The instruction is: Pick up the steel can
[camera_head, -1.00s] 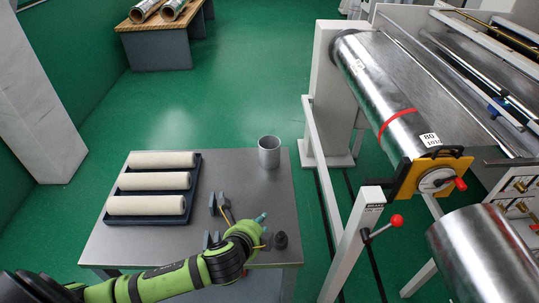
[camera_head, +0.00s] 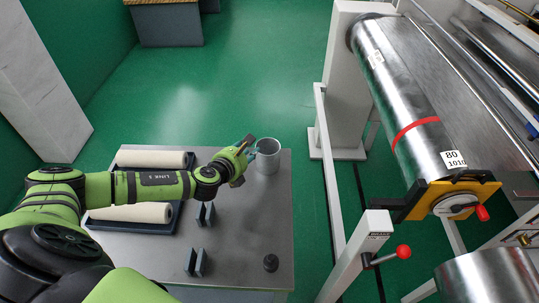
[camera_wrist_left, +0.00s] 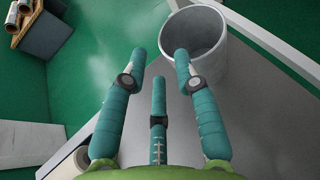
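The steel can (camera_head: 267,157) stands upright near the back right corner of the grey table (camera_head: 228,232). It also shows in the left wrist view (camera_wrist_left: 199,62), open at the top and empty inside as far as I see. My left gripper (camera_head: 252,149) is just left of the can near its rim height. In the left wrist view its teal fingers (camera_wrist_left: 160,55) are spread, with nothing between them. The right finger overlaps the can's left side in the picture; I cannot tell whether it touches. My right gripper is not in view.
A machine with a large steel roller (camera_head: 405,100) is at right.

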